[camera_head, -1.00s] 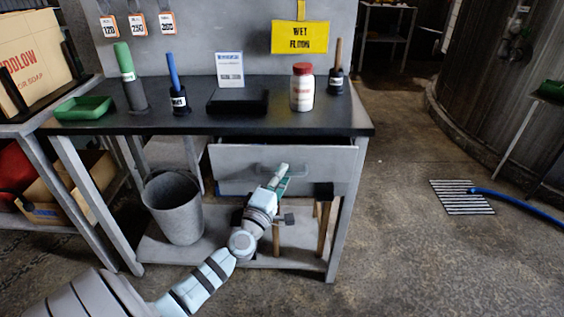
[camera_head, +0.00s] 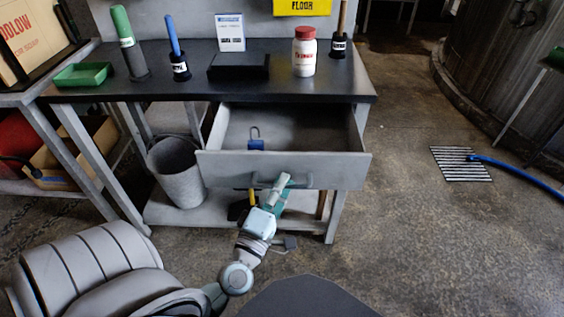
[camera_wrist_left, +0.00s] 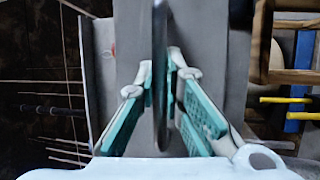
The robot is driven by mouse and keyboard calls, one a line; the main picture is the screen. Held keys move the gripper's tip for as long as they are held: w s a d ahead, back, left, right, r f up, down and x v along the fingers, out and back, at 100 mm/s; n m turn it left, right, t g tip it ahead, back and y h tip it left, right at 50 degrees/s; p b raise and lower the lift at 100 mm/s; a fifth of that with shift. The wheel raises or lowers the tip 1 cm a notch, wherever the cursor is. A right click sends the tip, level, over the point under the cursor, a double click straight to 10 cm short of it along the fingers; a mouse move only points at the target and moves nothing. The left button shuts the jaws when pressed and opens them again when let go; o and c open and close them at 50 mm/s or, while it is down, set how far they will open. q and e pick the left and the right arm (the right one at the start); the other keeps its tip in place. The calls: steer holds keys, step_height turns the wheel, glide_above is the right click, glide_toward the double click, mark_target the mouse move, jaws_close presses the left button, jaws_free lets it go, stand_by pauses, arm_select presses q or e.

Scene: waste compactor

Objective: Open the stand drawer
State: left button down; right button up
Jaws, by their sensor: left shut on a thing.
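The stand drawer (camera_head: 225,168) is a grey drawer under the black-topped stand (camera_head: 130,90). It is pulled well out, and its inside shows. A blue padlock (camera_head: 256,144) with its shackle up lies inside. My left gripper (camera_head: 280,182) is at the middle of the drawer front. In the left wrist view its teal-padded fingers (camera_wrist_left: 163,85) are shut on the drawer handle (camera_wrist_left: 160,40), a dark bar running between them. In the head view the gripper hides part of the handle. My right gripper is not in view.
A grey bucket (camera_head: 176,172) stands on the lower shelf, left of the drawer. On top are a green tray (camera_head: 82,75), a red-capped bottle (camera_head: 304,52) and several handled tools.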

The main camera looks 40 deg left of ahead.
arm_select(q)
steer(key=shift+s+d, duration=0.25)
steer(key=shift+s, duration=0.05)
steer(key=c, duration=2)
jaws_free()
steer(key=shift+o, duration=0.2)
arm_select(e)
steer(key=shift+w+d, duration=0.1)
arm_select(q)
steer(key=v, duration=1.2)
